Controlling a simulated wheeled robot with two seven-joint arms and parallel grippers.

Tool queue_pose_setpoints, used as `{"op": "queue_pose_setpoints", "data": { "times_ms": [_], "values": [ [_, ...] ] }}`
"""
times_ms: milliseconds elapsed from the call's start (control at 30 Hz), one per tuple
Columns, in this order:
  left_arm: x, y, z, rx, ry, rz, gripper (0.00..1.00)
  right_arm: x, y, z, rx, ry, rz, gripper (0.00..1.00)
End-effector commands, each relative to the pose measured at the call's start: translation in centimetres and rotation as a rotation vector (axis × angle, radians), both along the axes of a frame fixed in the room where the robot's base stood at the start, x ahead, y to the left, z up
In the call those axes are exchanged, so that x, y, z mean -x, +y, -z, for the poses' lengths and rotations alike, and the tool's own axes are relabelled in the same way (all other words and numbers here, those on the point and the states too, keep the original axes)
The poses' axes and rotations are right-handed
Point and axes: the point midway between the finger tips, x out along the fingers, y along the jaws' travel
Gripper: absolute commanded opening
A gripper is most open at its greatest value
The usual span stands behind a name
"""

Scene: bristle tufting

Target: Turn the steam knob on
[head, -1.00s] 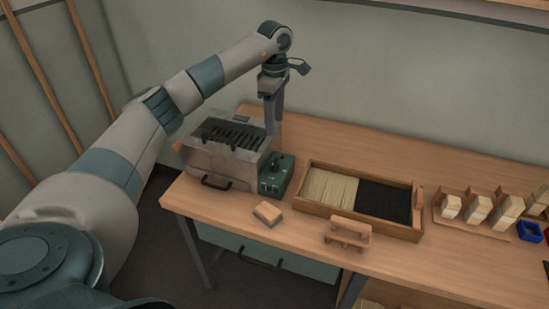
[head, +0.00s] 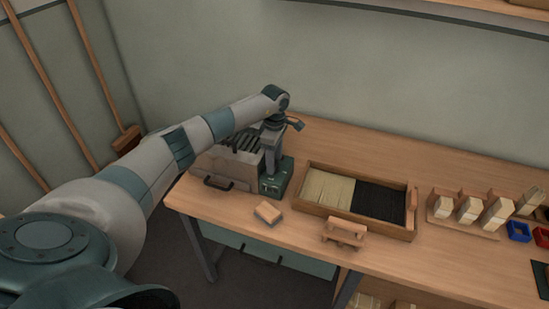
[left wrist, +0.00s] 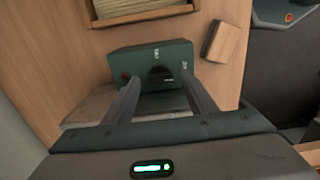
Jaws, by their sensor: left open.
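The green control box (head: 284,180) stands on the bench against the right side of the metal steam box (head: 228,164). The control box also shows in the left wrist view (left wrist: 130,62). Its dark round knob (left wrist: 160,74) shows there between my fingertips, partly in shadow, with small white marks beside it. My left gripper (left wrist: 160,82) is open and points down at the control box, one finger on each side of the knob. I cannot tell whether the fingers touch it. In the head view my left gripper (head: 271,170) hides the knob. My right gripper is not in view.
A small wooden block (head: 268,212) lies in front of the control box. A wooden tray (head: 303,202) of pale and black bristles is to the right, with a wooden stand (head: 343,233) before it. Brush blocks (head: 468,210) and coloured bins (head: 518,231) are farther right.

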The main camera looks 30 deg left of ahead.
Motion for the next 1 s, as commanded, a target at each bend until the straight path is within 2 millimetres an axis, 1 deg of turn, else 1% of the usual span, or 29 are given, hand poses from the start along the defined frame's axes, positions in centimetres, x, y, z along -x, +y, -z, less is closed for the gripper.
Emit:
{"op": "queue_pose_setpoints", "data": {
  "times_ms": [167,400,433,467,500,600,1000],
  "values": [
    [0.0,-0.02,0.64,0.001,-0.001,0.0,0.52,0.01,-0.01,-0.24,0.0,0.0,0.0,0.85],
    [0.0,0.0,0.71,0.0,-0.001,0.0,0.52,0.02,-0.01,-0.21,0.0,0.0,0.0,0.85],
    [0.0,0.01,0.7,0.0,-0.001,0.0,0.49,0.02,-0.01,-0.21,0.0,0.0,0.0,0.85],
    [0.0,0.0,0.7,0.0,-0.001,0.0,0.42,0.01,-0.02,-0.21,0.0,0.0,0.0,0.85],
    [0.0,0.01,0.69,0.0,-0.001,0.0,0.32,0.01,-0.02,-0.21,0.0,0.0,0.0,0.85],
    [0.0,0.01,0.68,0.0,-0.001,0.0,0.1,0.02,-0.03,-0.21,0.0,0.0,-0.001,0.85],
    [-0.02,0.03,0.74,-0.001,-0.002,-0.036,0.1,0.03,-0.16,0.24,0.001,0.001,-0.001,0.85]
  ]
}}
